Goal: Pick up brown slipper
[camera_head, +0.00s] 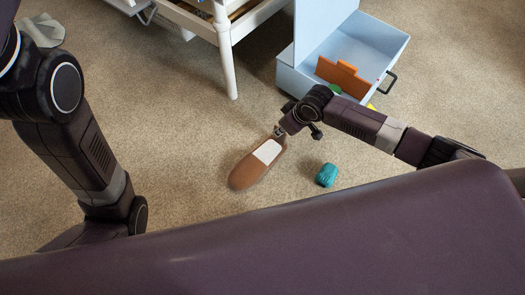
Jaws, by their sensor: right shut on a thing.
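The brown slipper (245,172) lies in the middle of the view, with a pale insole patch showing near its upper right end. My right gripper (280,131) is at that upper right end and is shut on the slipper. The gripper's fingers are small and partly hidden by the wrist. I cannot tell whether the slipper is touching the carpet or just above it. My left arm comes in at the left, but its gripper is outside the view.
A teal object (326,175) lies on the carpet right of the slipper. A light blue open drawer (297,82) with an orange item (342,77) inside stands behind my right arm. A white furniture leg (226,55) stands at the back. Carpet left of the slipper is clear.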

